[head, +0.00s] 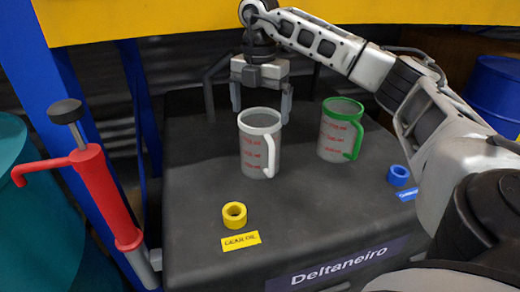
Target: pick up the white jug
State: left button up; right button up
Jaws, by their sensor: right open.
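The white jug (258,148) stands upright on the dark top of a cabinet (190,215) in the head view. It is a pale translucent measuring jug with a white rim, a white handle on its right side and red markings. My right gripper (262,106) is open and points down behind the jug's rim. Its two fingers show to the left and right above the jug, and their lower ends are partly hidden by it. I cannot tell whether they touch the jug. My left gripper is not in view.
A green-rimmed jug (333,133) stands to the right. A yellow ring (234,215) lies near a yellow label (241,241), and a blue ring (398,175) lies at the right. A red pump (103,190) stands left. A yellow beam (150,18) crosses above.

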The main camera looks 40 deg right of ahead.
aim_at(259, 132)
jog(key=f, duration=0.7)
jog(key=shift+w+f+p, duration=0.2)
jog(key=shift+w+p, duration=0.05)
jog(key=shift+p, duration=0.05)
jog(key=c, duration=1.1)
jog(key=shift+o, duration=0.2)
jog(key=shift+r, duration=0.1)
